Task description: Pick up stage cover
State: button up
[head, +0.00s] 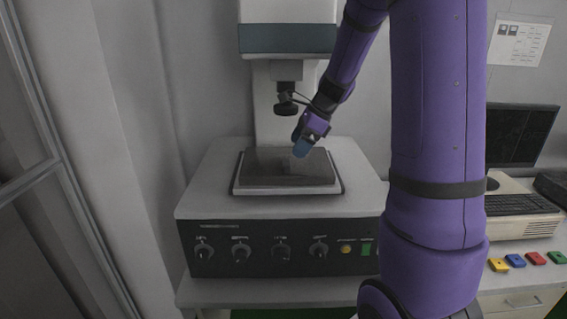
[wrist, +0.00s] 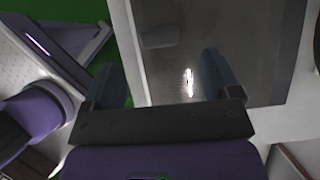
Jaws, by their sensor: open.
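The stage cover (head: 272,172) looks like a dark, see-through, flat box on the stage of the grey test machine. My gripper (head: 301,148) is over the back right part of the cover, pointing down. In the wrist view the cover (wrist: 255,40) fills the upper middle and right, with a bright glint on it. My gripper (wrist: 165,80) is open there, with one blue finger on each side and nothing held between them. The left finger appears just outside the cover's edge and the right finger over the cover. I cannot tell whether they touch it.
The test machine's column and head (head: 287,40) rise behind the stage, with a dark probe (head: 287,98) hanging above it. Knobs and buttons line the machine's front panel (head: 280,250). A monitor (head: 518,135), keyboard and several coloured blocks are to the right.

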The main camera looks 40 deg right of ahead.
aim_at(287, 161)
jog(key=shift+x, duration=3.05)
jog(key=c, duration=1.1)
jog(key=shift+r, duration=0.15)
